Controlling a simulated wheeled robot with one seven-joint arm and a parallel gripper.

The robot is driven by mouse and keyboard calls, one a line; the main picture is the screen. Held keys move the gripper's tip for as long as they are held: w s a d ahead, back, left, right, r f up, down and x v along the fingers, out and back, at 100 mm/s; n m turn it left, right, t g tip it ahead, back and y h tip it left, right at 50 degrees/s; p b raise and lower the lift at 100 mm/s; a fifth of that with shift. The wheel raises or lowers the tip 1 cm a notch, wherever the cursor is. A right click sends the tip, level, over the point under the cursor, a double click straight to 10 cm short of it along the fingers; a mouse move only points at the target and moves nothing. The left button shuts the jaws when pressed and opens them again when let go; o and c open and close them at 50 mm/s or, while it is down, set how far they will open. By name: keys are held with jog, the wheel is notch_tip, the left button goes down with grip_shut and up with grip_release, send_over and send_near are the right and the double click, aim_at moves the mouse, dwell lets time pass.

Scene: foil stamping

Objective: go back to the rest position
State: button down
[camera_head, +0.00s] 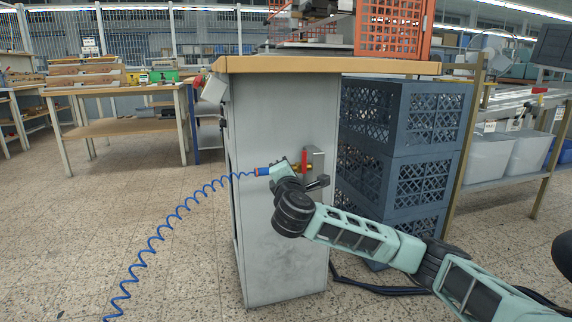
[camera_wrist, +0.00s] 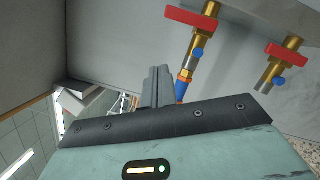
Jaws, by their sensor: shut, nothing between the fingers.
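My arm reaches in from the right in the head view, and its end (camera_head: 284,174) is close to the side of the grey cabinet (camera_head: 285,240). In the wrist view my gripper (camera_wrist: 157,82) has its grey fingers together with nothing between them. Beyond and to the right of them are two brass valves with red handles (camera_wrist: 194,20) (camera_wrist: 287,52). A blue hose fitting (camera_wrist: 184,78) hangs below the left valve. In the head view one red handle (camera_head: 304,157) shows beside my arm's end. I cannot tell whether the fingers touch the fitting.
A coiled blue hose (camera_head: 160,232) runs from the fitting down to the floor at the left. Stacked dark crates (camera_head: 400,150) stand right of the cabinet, behind my arm. A wooden workbench (camera_head: 130,90) stands at the back left. The floor at the left is largely open.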

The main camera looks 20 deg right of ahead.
jog(key=s+a+r+n+g+y, duration=0.1)
jog(key=s+a+n+g+y, duration=0.2)
jog(key=s+a+n+y, duration=0.95)
jog(key=s+a+r+n+g+y, duration=0.25)
jog(key=s+a+n+y, duration=0.6)
jog(key=a+n, duration=0.8)
jog(key=s+a+f+n+g+h, duration=0.1)
jog(key=s+a+f+n+g, duration=0.3)
jog(key=s, duration=0.3)
jog(key=s+a+f+n+g+h, duration=0.1)
jog(key=s+a+f+n+g, duration=0.2)
jog(key=s+f+n+g, duration=0.3)
jog(key=s+d+f+n+g+h, duration=0.3)
jog(key=s+d+f+n+h, duration=0.15)
jog(key=s+f+n, duration=0.35)
jog(key=s+d+r+n+h+p, duration=0.1)
jog(key=d+n+h, duration=0.55)
jog(key=d, duration=0.55)
jog(key=s+d+r+n+h, duration=0.3)
jog(key=s+d+r+n, duration=0.2)
jog(key=d+r, duration=0.6)
notch_tip(320, 180, up, 35)
jog(key=d+p, duration=0.1)
jog(key=p, duration=3.7)
jog(key=shift+d, duration=0.15)
